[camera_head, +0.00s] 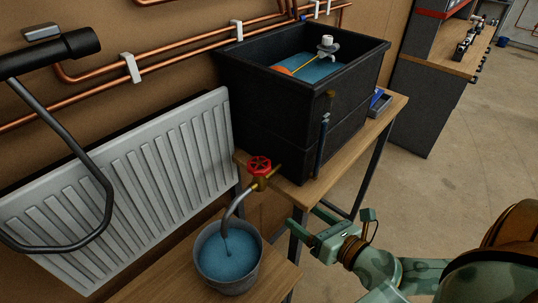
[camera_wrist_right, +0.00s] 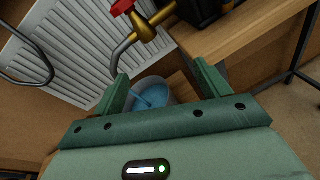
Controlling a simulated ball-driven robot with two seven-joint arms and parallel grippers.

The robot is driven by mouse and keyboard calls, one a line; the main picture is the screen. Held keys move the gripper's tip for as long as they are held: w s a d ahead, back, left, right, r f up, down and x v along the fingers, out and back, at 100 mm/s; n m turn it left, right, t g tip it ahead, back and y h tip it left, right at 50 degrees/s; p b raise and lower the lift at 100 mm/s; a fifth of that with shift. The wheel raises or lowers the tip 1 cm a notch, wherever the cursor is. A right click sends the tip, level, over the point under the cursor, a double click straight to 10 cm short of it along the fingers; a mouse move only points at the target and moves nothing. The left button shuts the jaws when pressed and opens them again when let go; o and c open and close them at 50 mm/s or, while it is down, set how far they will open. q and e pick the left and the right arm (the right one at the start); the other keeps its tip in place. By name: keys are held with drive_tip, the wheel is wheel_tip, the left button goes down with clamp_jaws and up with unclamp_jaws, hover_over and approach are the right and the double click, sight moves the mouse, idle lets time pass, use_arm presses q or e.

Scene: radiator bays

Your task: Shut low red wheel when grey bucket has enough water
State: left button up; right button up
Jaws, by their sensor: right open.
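A red wheel (camera_head: 260,165) sits on a brass valve low at the front of the black tank. It also shows at the top of the right wrist view (camera_wrist_right: 122,7). A grey bucket (camera_head: 258,277) stands under the valve's curved spout. A stream of water falls from the spout into blue water (camera_head: 228,256) that fills much of the bucket. My right gripper (camera_head: 293,222) is open and empty, to the right of the bucket and below the wheel, apart from both. In the right wrist view the bucket (camera_wrist_right: 168,86) shows between the fingers. My left gripper is not in view.
The black tank (camera_head: 252,95) holds water and a float on a wooden bench (camera_head: 325,172). A white radiator (camera_head: 150,180) and copper pipes line the wall. A dark bent tube (camera_head: 98,185) hangs at the left. Open floor (camera_head: 430,190) lies to the right.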

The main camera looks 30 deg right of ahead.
sight(267, 173)
wheel_tip(267, 173, up, 6)
drive_tip(key=a+n+t, duration=0.2)
drive_tip(key=n, duration=0.1)
drive_tip(key=shift+n, duration=0.3)
drive_tip(key=w+p, duration=0.1)
drive_tip(key=w, duration=0.4)
drive_tip(key=w+a+p, duration=0.1)
drive_tip(key=w, duration=0.4)
drive_tip(key=w+a+p, duration=0.1)
drive_tip(key=w, duration=0.4)
drive_tip(key=shift+a, duration=0.1)
drive_tip(key=shift+w+a, duration=0.15)
drive_tip(key=shift+w, duration=0.4)
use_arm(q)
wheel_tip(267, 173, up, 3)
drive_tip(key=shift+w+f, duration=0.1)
use_arm(e)
drive_tip(key=c, duration=1)
